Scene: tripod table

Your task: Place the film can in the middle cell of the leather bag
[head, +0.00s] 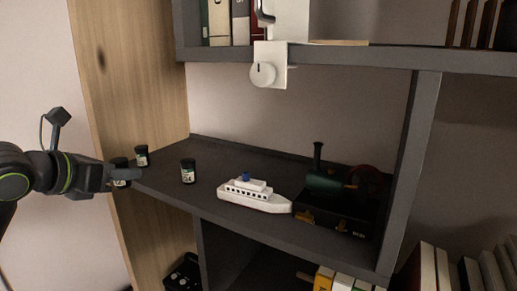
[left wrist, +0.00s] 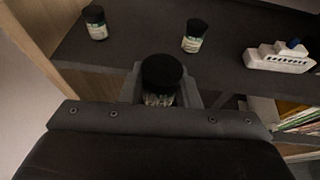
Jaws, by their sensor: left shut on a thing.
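My left gripper (head: 120,174) is shut on a film can (head: 120,182), a small black-lidded can with a pale label. It holds the can upright at the front left edge of the shelf. In the left wrist view the held film can (left wrist: 162,75) stands between the fingers, with its lower part hidden. Two similar cans stand on the shelf: one behind the gripper (head: 142,156) and one to its right (head: 188,172). I cannot make out the leather bag in either view. My right gripper is not in view.
A wooden side panel (head: 110,90) is at the left. A black object (head: 183,274), unclear, lies in the lower compartment. Books fill the lower right.

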